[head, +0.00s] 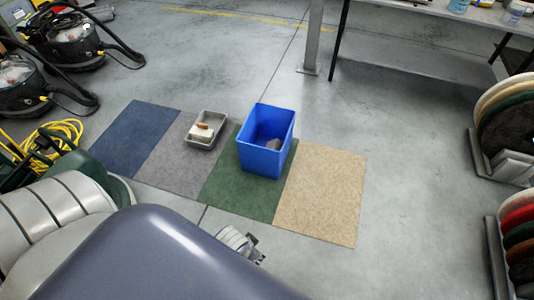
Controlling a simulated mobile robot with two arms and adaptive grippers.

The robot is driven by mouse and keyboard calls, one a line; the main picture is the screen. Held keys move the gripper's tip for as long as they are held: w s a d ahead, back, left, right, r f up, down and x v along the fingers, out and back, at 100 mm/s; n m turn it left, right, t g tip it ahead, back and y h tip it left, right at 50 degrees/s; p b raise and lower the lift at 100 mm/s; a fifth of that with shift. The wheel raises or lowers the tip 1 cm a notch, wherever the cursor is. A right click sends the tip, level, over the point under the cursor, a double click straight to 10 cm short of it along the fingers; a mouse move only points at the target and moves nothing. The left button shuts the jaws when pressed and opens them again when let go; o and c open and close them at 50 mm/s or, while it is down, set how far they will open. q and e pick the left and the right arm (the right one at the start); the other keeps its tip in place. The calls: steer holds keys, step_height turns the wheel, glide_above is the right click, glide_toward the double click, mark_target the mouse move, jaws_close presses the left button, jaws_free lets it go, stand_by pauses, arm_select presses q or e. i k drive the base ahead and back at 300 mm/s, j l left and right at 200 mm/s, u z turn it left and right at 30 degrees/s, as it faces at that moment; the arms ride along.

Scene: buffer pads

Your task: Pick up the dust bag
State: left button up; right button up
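A small grey tray (219,143) lies on the grey mat and holds a whitish block with a tan-brown piece on it (202,132). A blue bin (262,160) stands upright on the green mat, with a small grey-brown item (274,144) inside, partly hidden by its wall. I cannot tell which of these items, if any, is the dust bag. My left gripper (248,248) shows in part beyond my body, low over the floor near the green mat's front edge. It is apart from the tray and bin; its fingers are too small to read. My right gripper is not in view.
Blue (135,137), grey (165,165), green (235,200) and beige (322,192) mats lie side by side. Vacuum cleaners (70,38) and a yellow cable (48,145) are at left. Racks of round pads (510,115) stand at right, a table (450,12) at back. Floor right of the mats is clear.

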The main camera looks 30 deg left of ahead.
mark_target(201, 135)
steer(key=u, duration=1.65)
